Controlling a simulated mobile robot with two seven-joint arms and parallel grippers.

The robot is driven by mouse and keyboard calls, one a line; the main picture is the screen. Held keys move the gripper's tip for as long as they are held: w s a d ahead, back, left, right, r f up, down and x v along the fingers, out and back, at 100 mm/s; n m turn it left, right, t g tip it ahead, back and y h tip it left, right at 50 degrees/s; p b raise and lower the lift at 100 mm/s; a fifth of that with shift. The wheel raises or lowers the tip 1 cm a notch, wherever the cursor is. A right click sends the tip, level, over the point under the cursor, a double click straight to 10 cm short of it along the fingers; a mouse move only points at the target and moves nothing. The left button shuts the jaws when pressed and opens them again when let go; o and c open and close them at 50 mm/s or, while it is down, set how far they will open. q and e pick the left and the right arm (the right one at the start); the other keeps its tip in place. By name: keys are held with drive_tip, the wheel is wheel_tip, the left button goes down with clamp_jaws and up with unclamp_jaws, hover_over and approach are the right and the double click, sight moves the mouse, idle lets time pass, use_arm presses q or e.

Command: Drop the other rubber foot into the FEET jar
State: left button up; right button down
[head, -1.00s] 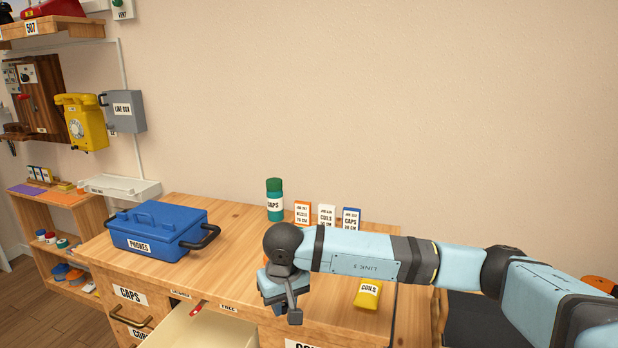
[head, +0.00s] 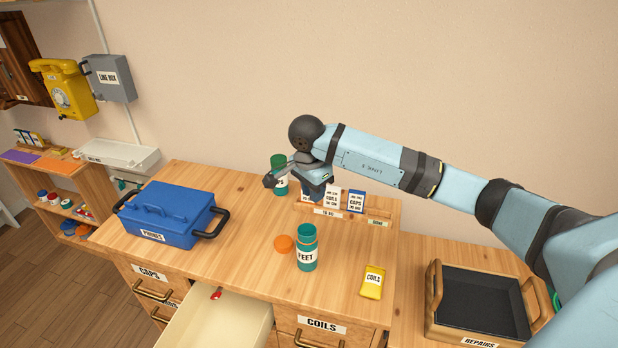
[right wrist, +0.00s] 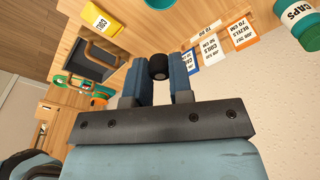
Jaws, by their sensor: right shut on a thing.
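The teal FEET jar (head: 306,256) stands upright on the bench in the head view, with an orange lid (head: 284,243) lying beside it. I cannot make out its inside. My right gripper (head: 317,194) is above the bench, beyond the jar, in front of the row of cards at the back. In the right wrist view its two blue fingers (right wrist: 158,80) are shut on a small black rubber foot (right wrist: 158,67). The foot is held at the fingertips, clear of the bench. My left gripper is not in view.
A green-lidded CAPS jar (head: 279,163) stands at the back, partly covered by my right gripper. A blue PHONES box (head: 168,212) is at the left and a yellow COILS packet (head: 373,282) at the right. An open drawer (head: 222,325) juts out in front.

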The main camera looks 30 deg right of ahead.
wheel_tip(320, 180, down, 6)
drive_tip(key=shift+s+r+b, duration=0.1)
drive_tip(key=shift+b, duration=1.1)
drive_tip(key=c, duration=0.9)
unclamp_jaws()
drive_tip(key=shift+c, duration=0.2)
wheel_tip(320, 180, up, 14)
drive_tip(key=a+b, duration=0.1)
drive_tip(key=shift+a, duration=0.4)
drive_tip(key=shift+s, duration=0.1)
